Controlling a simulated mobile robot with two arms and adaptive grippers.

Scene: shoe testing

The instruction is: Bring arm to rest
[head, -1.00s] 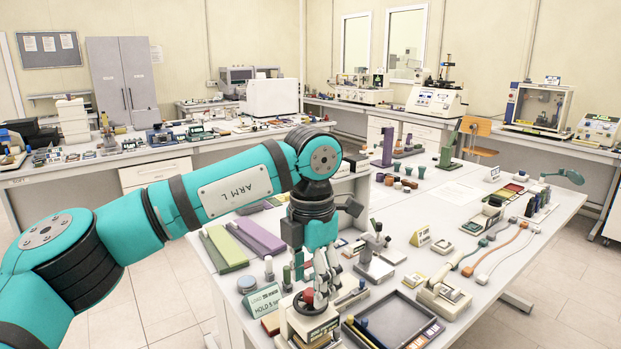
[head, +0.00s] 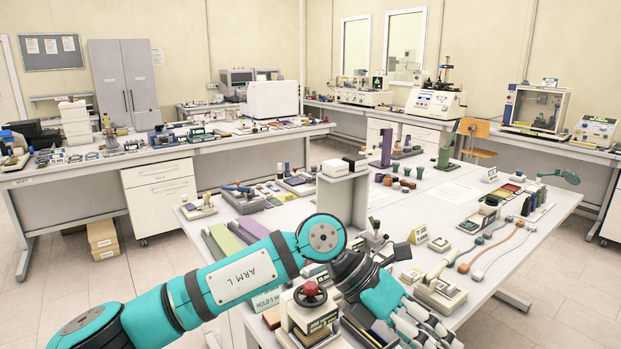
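My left arm (head: 238,275) comes in from the lower left, and its elbow joint is raised over the near edge of the table. My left gripper (head: 428,338) hangs over the near part of the table at the bottom of the view, tilted down to the right. Its fingers run toward the bottom edge, and I cannot tell how far apart they are. I see nothing held in it. A white device with a red knob (head: 310,294) stands on the table just left of the gripper, apart from it. My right gripper is not in view.
The table (head: 375,207) carries many small testers, including a white clamp device (head: 440,294) right of my gripper. A dark tray is partly hidden behind the gripper. Green and purple strips (head: 222,240) lie at the left. Open floor (head: 560,290) lies to the right.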

